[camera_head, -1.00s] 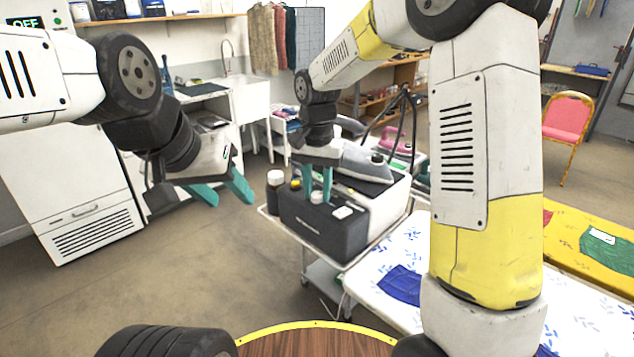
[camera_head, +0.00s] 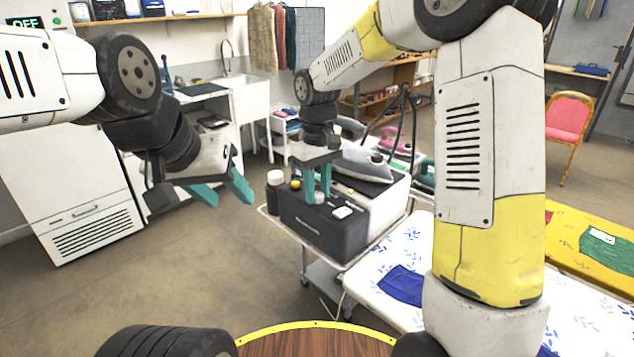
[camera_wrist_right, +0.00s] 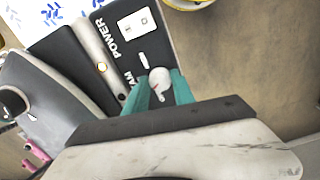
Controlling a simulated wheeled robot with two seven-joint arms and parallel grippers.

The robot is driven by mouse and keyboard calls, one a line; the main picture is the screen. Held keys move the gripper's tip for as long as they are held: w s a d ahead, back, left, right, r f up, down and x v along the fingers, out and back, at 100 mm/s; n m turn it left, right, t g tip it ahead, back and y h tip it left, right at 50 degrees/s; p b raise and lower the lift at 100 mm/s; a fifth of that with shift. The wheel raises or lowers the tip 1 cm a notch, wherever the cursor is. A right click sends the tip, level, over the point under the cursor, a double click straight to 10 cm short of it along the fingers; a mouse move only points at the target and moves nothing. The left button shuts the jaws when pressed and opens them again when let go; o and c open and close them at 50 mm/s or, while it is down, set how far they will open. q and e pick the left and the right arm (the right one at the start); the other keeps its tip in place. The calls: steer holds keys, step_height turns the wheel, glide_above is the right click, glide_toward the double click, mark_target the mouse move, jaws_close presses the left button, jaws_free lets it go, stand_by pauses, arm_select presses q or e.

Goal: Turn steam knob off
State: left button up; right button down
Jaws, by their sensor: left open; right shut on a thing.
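The steam station (camera_head: 322,228) is a dark box with a white side, standing on a small cart. In the right wrist view its dark panel (camera_wrist_right: 118,12) carries a "POWER" label beside a white switch and a partly covered label ending in "AM". My left gripper (camera_head: 224,202) is open and empty, in the air left of the cart.
A grey iron (camera_head: 363,163) rests on top of the station, close to my right gripper. A dark bottle with a pale cap (camera_head: 274,192) stands at the cart's left edge. A white patterned ironing surface (camera_head: 375,283) lies to the right. The floor left of the cart is clear.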

mark_target(318, 194)
steer(key=n, duration=0.4)
steer(key=shift+r+n, duration=0.1)
steer(key=shift+n, duration=0.2)
steer(key=n, duration=0.4)
steer(key=shift+w, duration=0.1)
stand_by(0.4)
steer(key=c, duration=1.1)
jaws_free()
steer(key=shift+o, duration=0.2)
step_height(318, 194, up, 8)
steer(key=shift+f, duration=0.1)
